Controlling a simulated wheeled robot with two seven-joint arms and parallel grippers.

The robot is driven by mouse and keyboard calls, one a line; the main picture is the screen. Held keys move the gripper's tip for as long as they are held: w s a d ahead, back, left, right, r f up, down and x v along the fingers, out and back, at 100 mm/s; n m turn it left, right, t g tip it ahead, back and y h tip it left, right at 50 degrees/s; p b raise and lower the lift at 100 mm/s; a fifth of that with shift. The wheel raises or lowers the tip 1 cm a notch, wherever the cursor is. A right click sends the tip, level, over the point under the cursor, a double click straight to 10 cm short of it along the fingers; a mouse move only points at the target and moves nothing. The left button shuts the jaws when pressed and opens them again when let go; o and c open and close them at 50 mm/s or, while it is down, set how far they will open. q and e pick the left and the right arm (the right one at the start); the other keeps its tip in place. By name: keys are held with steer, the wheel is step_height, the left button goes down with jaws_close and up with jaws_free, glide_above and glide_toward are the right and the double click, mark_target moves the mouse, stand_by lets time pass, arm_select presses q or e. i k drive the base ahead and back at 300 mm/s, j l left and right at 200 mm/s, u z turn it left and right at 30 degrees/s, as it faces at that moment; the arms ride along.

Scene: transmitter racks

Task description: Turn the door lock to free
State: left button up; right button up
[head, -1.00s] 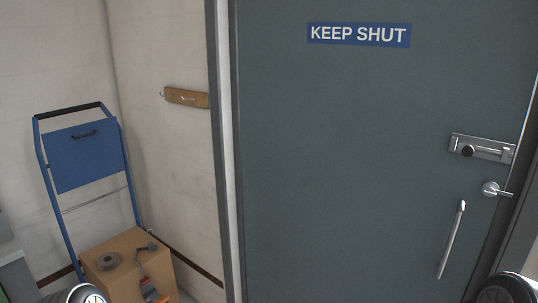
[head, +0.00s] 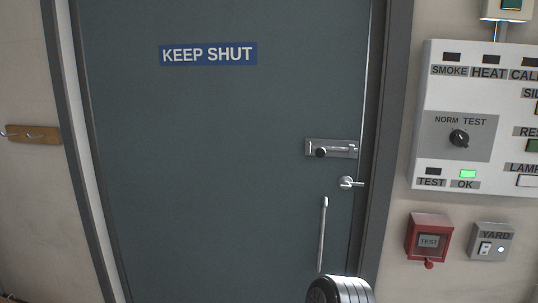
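A dark grey-green door (head: 220,150) with a blue KEEP SHUT sign (head: 208,54) fills the middle of the head view and looks closed. Near its right edge is a metal slide bolt (head: 332,149) with a dark round knob at its left part. Below it is a silver turn lock (head: 350,183) with a short lever pointing right. A long vertical pull handle (head: 323,234) is lower down. A rounded metal part of my arm shows at the bottom, below the handle. Neither gripper's fingers are in view.
On the wall right of the door frame (head: 389,150) is a white alarm panel (head: 420,168) with a NORM/TEST knob (head: 459,138) and a lit green OK lamp (head: 468,174). Below are a red TEST box (head: 429,238) and a grey YARD switch (head: 492,242). A wooden hook rail (head: 33,134) is at left.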

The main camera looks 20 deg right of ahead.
mark_target(345, 185)
steer(key=l+z, duration=0.1)
steer(key=z, duration=0.3)
steer(key=l+z, duration=0.15)
steer(key=z, duration=0.3)
steer(key=l+z, duration=0.1)
steer(key=z, duration=0.3)
steer(key=i+j, duration=0.05)
